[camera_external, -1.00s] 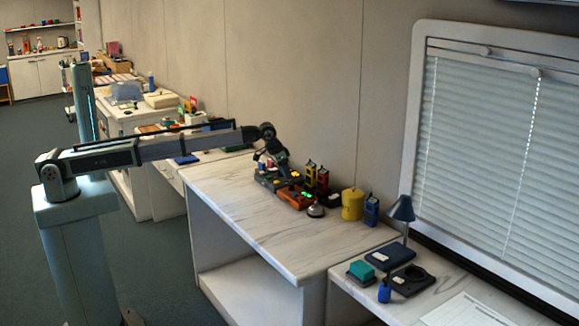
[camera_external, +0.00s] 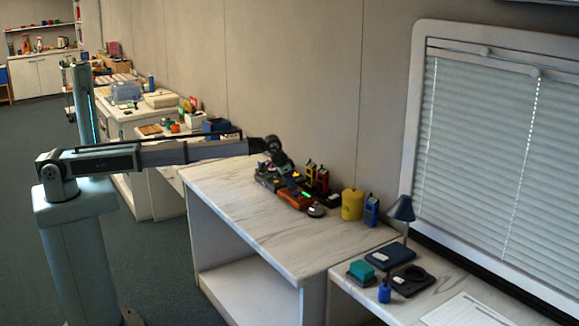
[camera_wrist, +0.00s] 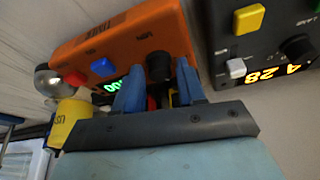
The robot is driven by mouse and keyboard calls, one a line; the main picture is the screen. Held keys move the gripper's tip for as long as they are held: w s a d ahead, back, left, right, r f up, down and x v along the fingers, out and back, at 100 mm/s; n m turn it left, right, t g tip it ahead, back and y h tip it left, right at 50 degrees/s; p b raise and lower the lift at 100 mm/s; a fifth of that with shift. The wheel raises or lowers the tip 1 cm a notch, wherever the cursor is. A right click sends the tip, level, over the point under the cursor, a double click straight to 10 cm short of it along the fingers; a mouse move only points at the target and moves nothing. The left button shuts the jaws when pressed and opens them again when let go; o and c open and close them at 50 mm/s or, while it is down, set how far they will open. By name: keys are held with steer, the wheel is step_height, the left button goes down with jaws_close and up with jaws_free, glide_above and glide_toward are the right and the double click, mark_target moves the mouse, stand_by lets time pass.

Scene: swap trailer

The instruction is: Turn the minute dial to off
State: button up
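An orange timer box (camera_wrist: 98,48) fills the upper left of the wrist view, with a green display (camera_wrist: 115,86), a blue button, a red button and a black dial (camera_wrist: 158,67). Small lettering sits beside the dial, too blurred to read surely. My gripper (camera_wrist: 158,70) is open, its two blue fingers spread with the dial between their tips; whether they touch it I cannot tell. The fingers hide part of the display. In the external view the orange box (camera_external: 293,200) is on the white bench, with my gripper (camera_external: 290,182) above it.
A dark box (camera_wrist: 262,42) with a yellow button, a white button, a black dial and an orange display stands close beside the orange box. A silver bell (camera_wrist: 50,80) and a yellow canister (camera_wrist: 68,118) are on the other side. The bench front (camera_external: 255,225) is clear.

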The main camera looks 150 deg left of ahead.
jaws_close()
steer(key=n+g, duration=0.1)
steer(key=n, duration=0.2)
steer(key=shift+w+n, duration=0.15)
steer(key=shift+n, duration=0.15)
steer(key=shift+n+g, duration=0.9)
steer(key=shift+n, duration=0.8)
steer(key=shift+o, duration=1.4)
jaws_free()
